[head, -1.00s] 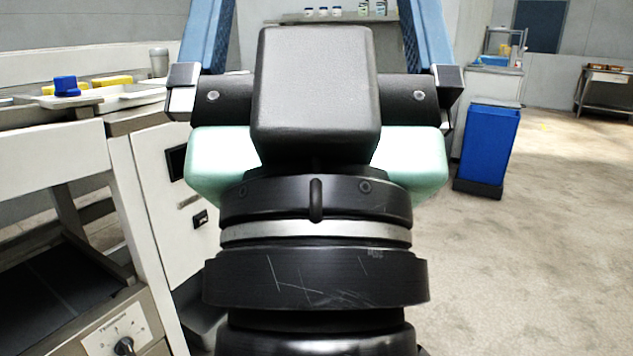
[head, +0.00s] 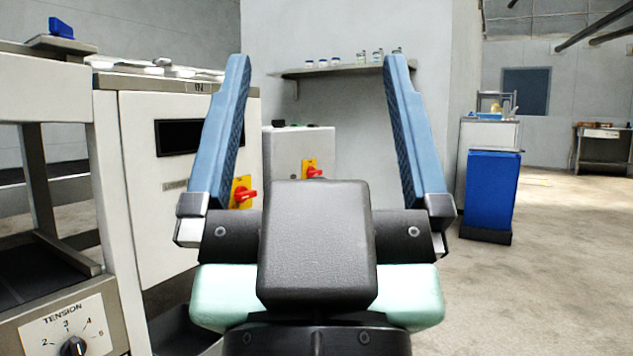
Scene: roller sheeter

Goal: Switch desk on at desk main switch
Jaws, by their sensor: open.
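My gripper (head: 318,62) is in the middle of the head view, its two long blue fingers wide apart with nothing between them. Two red rotary switches on yellow plates show beyond it. The left switch (head: 245,195) is just right of the left finger, which hides part of its plate. The right switch (head: 313,171) is on the front of a pale control cabinet (head: 285,148), seen between the fingers above the black gripper body. Neither switch is touched. Which one is the desk main switch, I cannot tell.
A white machine cabinet (head: 155,215) marked IN, with a dark display (head: 178,137), stands close on the left. A tension dial (head: 73,347) is at lower left. A wall shelf (head: 340,70) holds small bottles. A blue bin (head: 490,190) stands right; the floor before it is clear.

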